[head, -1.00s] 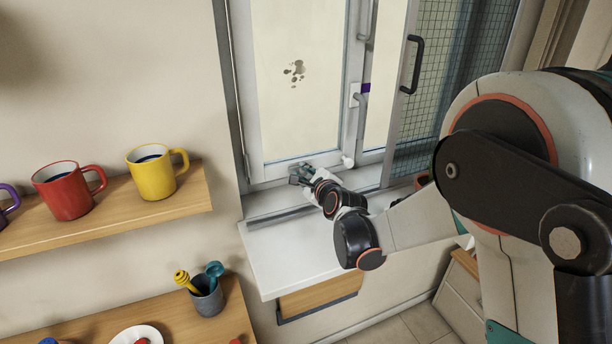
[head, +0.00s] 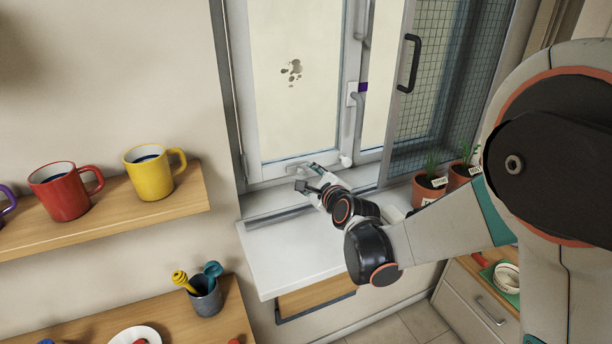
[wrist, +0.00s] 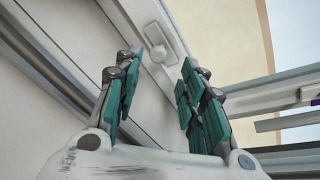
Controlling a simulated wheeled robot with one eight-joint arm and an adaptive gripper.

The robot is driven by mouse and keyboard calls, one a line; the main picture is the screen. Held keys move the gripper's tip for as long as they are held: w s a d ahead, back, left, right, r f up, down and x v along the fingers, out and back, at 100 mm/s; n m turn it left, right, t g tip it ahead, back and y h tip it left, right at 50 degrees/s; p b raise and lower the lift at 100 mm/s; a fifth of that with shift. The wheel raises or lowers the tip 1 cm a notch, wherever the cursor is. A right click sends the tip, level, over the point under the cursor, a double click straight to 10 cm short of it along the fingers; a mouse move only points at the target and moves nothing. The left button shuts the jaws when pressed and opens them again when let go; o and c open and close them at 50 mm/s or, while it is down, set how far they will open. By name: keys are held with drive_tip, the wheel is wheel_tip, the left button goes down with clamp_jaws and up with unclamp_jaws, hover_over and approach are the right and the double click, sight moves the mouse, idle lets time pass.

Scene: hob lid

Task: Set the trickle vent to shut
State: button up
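The trickle vent appears to be the small pale fitting on the window's bottom frame; in the wrist view it shows as a rounded plate (wrist: 155,37) with a small white knob (wrist: 159,53). In the head view a pale fitting (head: 294,169) shows low on the frame, just behind my fingers, with its details too small to read. My gripper (head: 307,176) is close in front of the lower frame. In the wrist view my gripper (wrist: 155,72) has its two teal-padded fingers apart and nothing between them. The knob lies beyond the fingertips, between them in the picture, apparently untouched.
The white sill (head: 290,255) below my gripper is mostly clear. Shelves with mugs (head: 155,172) are at left.

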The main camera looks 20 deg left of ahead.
drive_tip(key=v, duration=0.7)
